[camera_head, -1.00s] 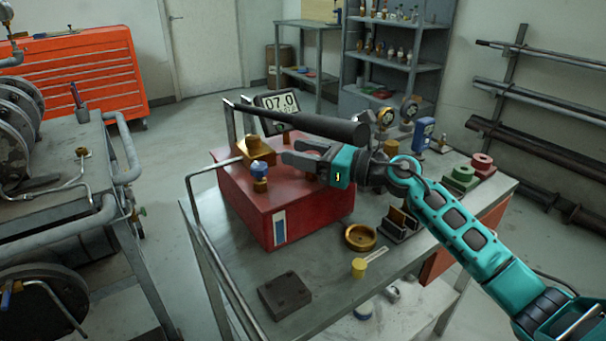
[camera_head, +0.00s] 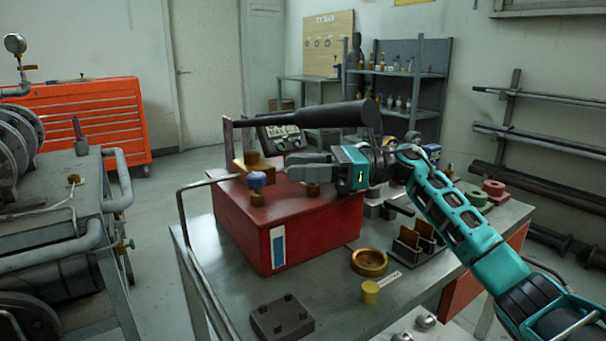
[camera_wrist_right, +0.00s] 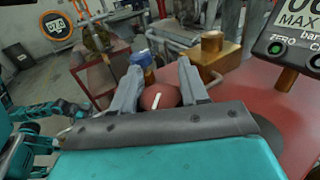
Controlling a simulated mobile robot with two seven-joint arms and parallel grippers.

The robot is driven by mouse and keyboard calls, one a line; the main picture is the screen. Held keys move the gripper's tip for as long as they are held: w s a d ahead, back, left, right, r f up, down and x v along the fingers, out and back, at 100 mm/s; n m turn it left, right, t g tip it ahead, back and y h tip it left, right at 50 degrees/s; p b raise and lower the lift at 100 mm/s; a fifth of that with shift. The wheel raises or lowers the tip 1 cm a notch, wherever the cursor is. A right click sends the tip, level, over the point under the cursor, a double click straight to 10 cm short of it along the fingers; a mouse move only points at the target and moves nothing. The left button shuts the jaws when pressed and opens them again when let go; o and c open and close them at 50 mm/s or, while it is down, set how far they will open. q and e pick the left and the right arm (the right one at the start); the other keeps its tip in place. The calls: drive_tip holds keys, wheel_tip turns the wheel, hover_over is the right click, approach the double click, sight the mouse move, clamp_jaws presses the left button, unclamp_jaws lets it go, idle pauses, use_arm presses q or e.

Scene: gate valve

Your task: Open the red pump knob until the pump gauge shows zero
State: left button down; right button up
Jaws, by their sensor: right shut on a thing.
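My right gripper (camera_head: 303,170) reaches in from the right over the red pump body (camera_head: 320,225). In the right wrist view its two grey fingers (camera_wrist_right: 158,82) are shut on the red knob (camera_wrist_right: 160,97), which has a white mark. In the head view the knob is hidden by the gripper. The pump gauge (camera_head: 281,134) stands behind the pump; its digits are blurred there. In the right wrist view the gauge (camera_wrist_right: 300,35) is cut off, with part of a number, "MAX" and "ZERO" showing. Teal parts at that view's left edge may be my left arm; its jaws are unclear.
A thick dark pump lever (camera_head: 325,115) lies just above my right gripper. A blue knob (camera_head: 257,180) and a brass block (camera_head: 253,163) sit left of the fingers. A brass dish (camera_head: 369,262), a yellow cap (camera_head: 370,292) and a dark block (camera_head: 282,317) are on the bench.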

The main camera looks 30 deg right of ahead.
idle(0.4)
drive_tip(key=o, duration=1)
drive_tip(key=p+v, duration=0.1)
drive_tip(key=v, duration=1.2)
drive_tip(key=shift+c, duration=0.2)
